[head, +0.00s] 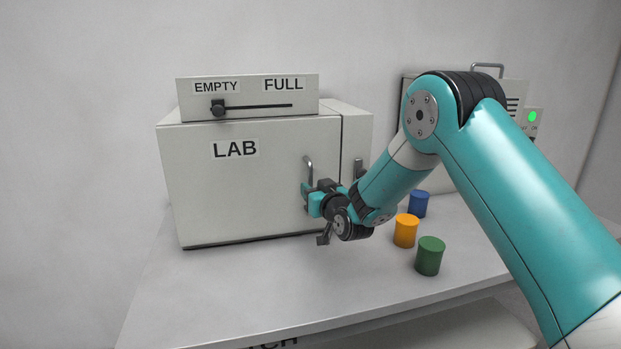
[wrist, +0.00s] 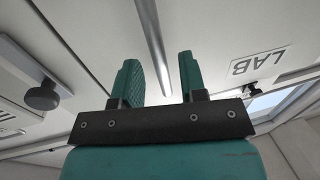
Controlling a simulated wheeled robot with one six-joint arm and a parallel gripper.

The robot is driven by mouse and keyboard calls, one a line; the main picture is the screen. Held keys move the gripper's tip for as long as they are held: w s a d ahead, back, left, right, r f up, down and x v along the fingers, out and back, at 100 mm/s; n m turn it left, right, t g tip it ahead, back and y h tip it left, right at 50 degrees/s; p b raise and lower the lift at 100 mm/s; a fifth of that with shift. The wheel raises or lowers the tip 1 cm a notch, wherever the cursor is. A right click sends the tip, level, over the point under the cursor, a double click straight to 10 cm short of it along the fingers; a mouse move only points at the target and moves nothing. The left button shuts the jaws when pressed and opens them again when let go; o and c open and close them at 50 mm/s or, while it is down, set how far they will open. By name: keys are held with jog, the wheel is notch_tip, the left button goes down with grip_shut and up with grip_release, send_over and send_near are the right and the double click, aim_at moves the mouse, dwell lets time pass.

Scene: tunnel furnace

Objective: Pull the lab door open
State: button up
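The lab door (head: 235,185) is the pale front panel of a box on the table, with a LAB label; it looks shut. Its upright metal handle (head: 308,168) is near the door's right edge. My gripper (head: 306,192) is at the lower part of this handle, reaching in from the right. In the wrist view, the handle (wrist: 152,45) runs between the two teal fingers of my gripper (wrist: 160,80). A gap shows on each side of the bar, so the fingers look open around it. The LAB label (wrist: 260,65) shows upside down there.
A slider panel (head: 250,98) marked EMPTY and FULL sits on top. Orange (head: 405,231), green (head: 429,256) and blue (head: 418,204) cylinders stand right of my gripper. The table (head: 230,290) before the door is clear.

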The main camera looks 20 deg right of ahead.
jog(key=shift+w+a, duration=0.25)
jog(key=shift+w, duration=0.95)
grip_shut()
jog(key=shift+s, duration=0.1)
